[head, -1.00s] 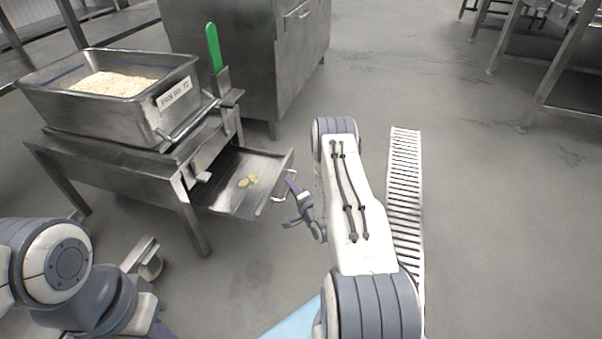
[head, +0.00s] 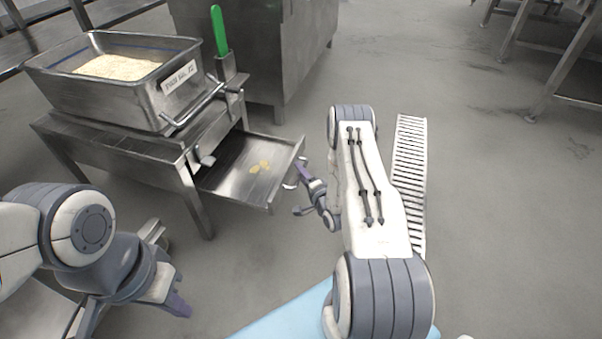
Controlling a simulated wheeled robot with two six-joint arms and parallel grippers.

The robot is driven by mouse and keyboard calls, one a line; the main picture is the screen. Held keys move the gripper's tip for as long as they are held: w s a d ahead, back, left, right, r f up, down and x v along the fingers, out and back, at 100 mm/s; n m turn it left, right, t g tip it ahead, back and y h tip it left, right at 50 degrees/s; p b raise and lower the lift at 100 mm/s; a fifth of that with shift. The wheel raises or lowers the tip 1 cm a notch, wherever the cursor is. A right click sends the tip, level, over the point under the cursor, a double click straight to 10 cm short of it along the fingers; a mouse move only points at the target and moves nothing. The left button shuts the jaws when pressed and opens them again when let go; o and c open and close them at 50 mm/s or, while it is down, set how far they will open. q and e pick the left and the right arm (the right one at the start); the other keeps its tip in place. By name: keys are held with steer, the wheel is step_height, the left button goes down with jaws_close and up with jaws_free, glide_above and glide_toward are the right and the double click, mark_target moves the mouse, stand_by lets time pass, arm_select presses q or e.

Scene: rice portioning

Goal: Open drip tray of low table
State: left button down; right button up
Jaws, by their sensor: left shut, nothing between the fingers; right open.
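The drip tray (head: 228,178) is a shallow metal tray pulled out to the right from under the top of the low table (head: 112,140). A few yellowish bits lie in it. Its handle (head: 291,183) is on the outer right side. My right gripper (head: 302,188) is open, just right of the handle. I cannot tell whether a finger touches the handle. My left gripper (head: 180,308) is shut and empty, low over the floor in front of the table, away from the tray.
A metal bin (head: 110,105) of rice with a label and a front bar stands on the low table. A green-handled tool (head: 219,32) sits in a holder beside it. A steel cabinet (head: 262,55) stands behind. The floor (head: 500,220) to the right is clear.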

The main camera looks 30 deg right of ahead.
steer(key=shift+s, duration=0.1)
steer(key=shift+s+r+p, duration=0.15)
steer(key=shift+s+p, duration=0.15)
steer(key=shift+s, duration=0.05)
steer(key=s+r+p, duration=0.1)
steer(key=s+p, duration=0.3)
steer(key=s, duration=0.5)
steer(key=shift+s+a, duration=0.25)
steer(key=shift+a, duration=0.15)
steer(key=shift+r, duration=0.1)
